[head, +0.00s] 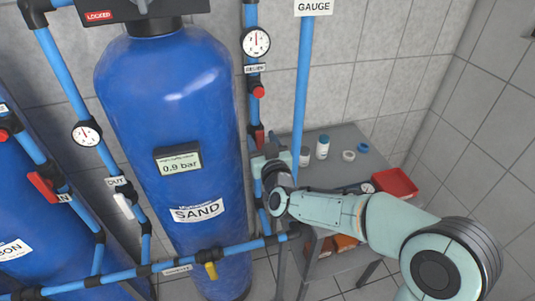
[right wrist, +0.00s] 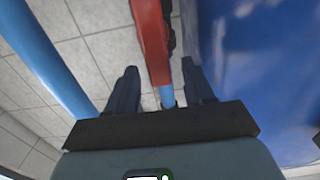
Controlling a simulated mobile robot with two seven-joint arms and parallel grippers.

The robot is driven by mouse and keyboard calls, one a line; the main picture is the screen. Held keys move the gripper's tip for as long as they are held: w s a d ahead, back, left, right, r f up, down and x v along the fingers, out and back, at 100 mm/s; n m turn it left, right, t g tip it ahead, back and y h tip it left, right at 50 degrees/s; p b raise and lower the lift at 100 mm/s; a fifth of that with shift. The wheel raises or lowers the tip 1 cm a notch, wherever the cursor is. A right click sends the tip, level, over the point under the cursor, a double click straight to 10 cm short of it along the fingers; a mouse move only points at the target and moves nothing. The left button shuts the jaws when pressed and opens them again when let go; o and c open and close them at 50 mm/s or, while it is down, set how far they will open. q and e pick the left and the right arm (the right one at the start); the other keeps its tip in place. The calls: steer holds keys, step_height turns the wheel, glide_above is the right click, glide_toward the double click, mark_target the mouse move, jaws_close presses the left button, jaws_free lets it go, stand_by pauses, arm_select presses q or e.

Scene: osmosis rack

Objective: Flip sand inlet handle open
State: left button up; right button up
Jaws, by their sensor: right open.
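A red handle (head: 259,136) sits on the blue vertical pipe just right of the big blue SAND tank (head: 185,120). The handle (right wrist: 150,40) also shows large in the right wrist view, running lengthwise between the lines of the two fingers. My right gripper (head: 268,158) is at that pipe, just below the visible part of the handle. In the right wrist view its two dark fingers (right wrist: 160,78) are spread, one on each side of the handle, with gaps visible. Whether they touch it is not clear. The handle's lower part is hidden in the head view. My left gripper is not in view.
Another blue pipe (head: 302,90) stands close on the right. A grey table (head: 335,140) behind holds bottles and a red tray (head: 396,184).

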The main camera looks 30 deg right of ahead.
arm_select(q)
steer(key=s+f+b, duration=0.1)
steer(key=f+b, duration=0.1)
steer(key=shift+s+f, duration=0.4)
arm_select(e)
steer(key=v, duration=1.3)
steer(key=shift+w+d, duration=0.1)
